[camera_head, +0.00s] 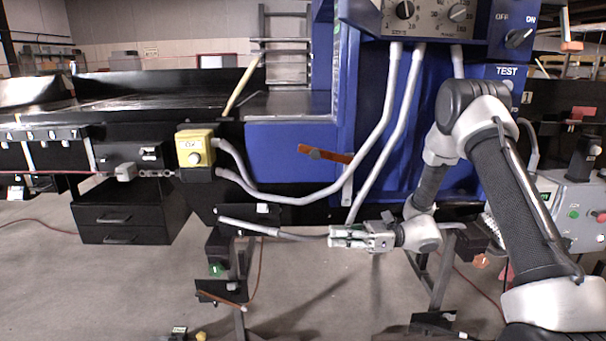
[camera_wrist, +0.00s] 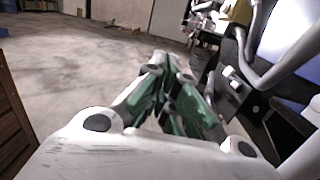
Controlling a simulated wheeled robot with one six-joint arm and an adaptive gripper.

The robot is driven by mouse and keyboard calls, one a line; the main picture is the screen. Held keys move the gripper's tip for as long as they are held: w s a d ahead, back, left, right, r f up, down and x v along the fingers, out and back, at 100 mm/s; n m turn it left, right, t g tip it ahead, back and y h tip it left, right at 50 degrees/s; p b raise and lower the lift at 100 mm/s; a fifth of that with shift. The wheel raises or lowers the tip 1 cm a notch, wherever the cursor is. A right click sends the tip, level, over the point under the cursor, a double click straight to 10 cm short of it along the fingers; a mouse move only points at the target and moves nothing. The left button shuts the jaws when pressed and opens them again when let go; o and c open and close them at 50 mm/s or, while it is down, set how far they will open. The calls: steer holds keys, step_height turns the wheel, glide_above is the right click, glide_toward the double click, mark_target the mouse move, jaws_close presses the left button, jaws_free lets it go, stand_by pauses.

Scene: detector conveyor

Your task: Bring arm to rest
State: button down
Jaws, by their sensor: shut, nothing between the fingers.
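My gripper (camera_head: 338,237) is in the middle of the head view, pointing left in front of the lower part of the blue machine. My arm reaches it from the right, folded with its elbow high. In the wrist view my gripper (camera_wrist: 170,66) has its fingers closed together, with green inner faces and nothing between them. It holds nothing. A grey bar ends beside the fingertips in the head view; I cannot tell whether they touch.
The blue detector cabinet (camera_head: 285,160) and its grey conduits stand close behind my arm. A yellow button box (camera_head: 195,148) is mounted left of it. Black drawers (camera_head: 130,215) hang under the conveyor (camera_head: 150,100). A grey control box (camera_head: 572,212) is at right. Open concrete floor shows in the wrist view.

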steer(key=s+d+r+n+g+h, duration=0.35)
steer(key=s+d+n+h, duration=0.85)
steer(key=s, duration=0.5)
steer(key=s+d+r+n+t+h, duration=0.3)
steer(key=s+d+r+t, duration=0.1)
steer(key=d+r, duration=0.2)
steer(key=s+d+r+n+t+h, duration=0.3)
steer(key=s+d+r+t, duration=0.1)
steer(key=d+r, duration=0.3)
steer(key=shift+s+d+r, duration=0.3)
steer(key=shift+s+r, duration=0.45)
steer(key=shift+r, duration=0.35)
